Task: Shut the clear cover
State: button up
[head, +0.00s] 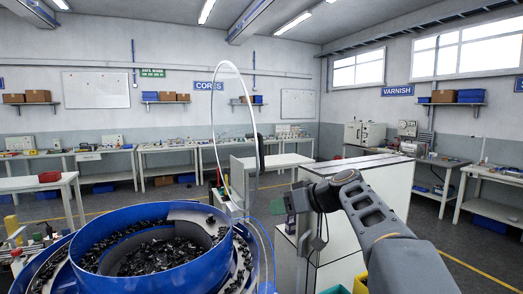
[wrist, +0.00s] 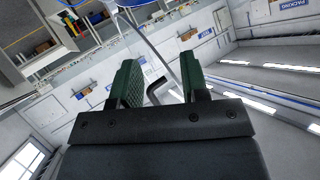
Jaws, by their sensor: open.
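The clear cover (head: 240,80) stands open, nearly upright, above the blue bowl (head: 150,252). Its pale rim shows edge-on as a narrow loop. A dark handle (head: 260,152) sits on the rim's right side. In the wrist view the rim (wrist: 150,48) runs as a thin grey line, and the black handle (wrist: 155,91) appears between my fingers in the picture. My gripper (head: 290,199) is to the right of the cover and lower than the handle. In the wrist view my gripper (wrist: 159,72) has its green fingers wide apart, with nothing clearly held.
The bowl holds many small black parts (head: 160,255). A white cabinet (head: 355,185) stands behind and beneath my arm. Workbenches (head: 110,150) line the back wall. The air to the left of the cover, above the bowl, looks clear.

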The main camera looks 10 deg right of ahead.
jog(key=w+d+r+n+t+y, duration=0.4)
jog(key=d+r, duration=0.3)
jog(key=r, duration=0.5)
jog(key=p, duration=0.6)
send_over(261, 168)
jog(key=d, duration=0.1)
jog(key=shift+w+a+f+n, duration=0.1)
jog(key=shift+w+a+n, duration=0.2)
jog(key=shift+a, duration=0.15)
jog(key=shift+c, duration=0.3)
grip_shut()
jog(key=shift+s, duration=0.1)
